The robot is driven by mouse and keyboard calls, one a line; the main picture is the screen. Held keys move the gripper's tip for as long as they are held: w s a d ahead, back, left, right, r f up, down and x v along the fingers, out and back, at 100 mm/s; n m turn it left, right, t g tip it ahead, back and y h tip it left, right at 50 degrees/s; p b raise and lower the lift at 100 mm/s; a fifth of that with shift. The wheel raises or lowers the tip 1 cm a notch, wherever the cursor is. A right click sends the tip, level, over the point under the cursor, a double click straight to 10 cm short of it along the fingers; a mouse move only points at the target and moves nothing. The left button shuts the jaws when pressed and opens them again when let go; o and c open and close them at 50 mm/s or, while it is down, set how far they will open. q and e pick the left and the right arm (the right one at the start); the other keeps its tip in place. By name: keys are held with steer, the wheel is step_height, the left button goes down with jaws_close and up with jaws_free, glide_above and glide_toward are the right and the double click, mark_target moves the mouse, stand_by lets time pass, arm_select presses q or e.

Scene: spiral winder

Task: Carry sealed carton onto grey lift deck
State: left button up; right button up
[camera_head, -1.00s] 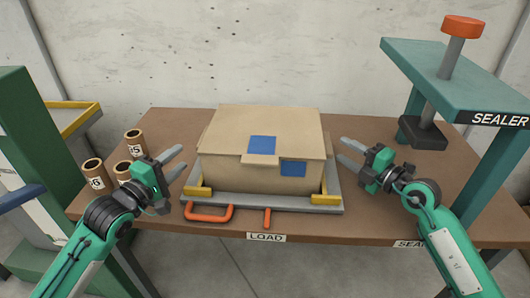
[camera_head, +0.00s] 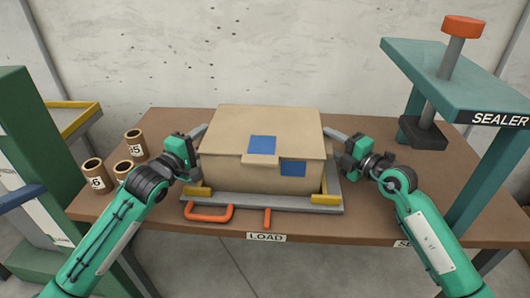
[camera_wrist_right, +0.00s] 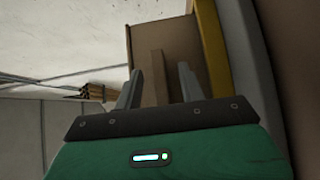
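The sealed carton (camera_head: 262,150) is a closed tan box with two blue patches. It sits upright in a grey tray (camera_head: 232,202) with yellow corner pieces on the brown table. My left gripper (camera_head: 197,134) is at the carton's left side; one finger shows clearly, and contact is unclear. My right gripper (camera_head: 337,137) is at the carton's right side. In the right wrist view its fingers (camera_wrist_right: 160,86) stand apart, with a brown surface beyond, and the carton (camera_wrist_right: 165,30) shows above. I cannot identify a grey lift deck.
A green sealer press (camera_head: 470,85) with an orange knob stands at the right. An orange handle (camera_head: 209,218) and short orange lever (camera_head: 267,217) are at the tray's front. A green frame (camera_head: 30,130) stands at far left.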

arm_select(q)
jaws_close()
arm_select(e)
jaws_close()
arm_select(q)
steer(key=shift+r, duration=0.15)
arm_select(e)
steer(key=shift+r, duration=0.1)
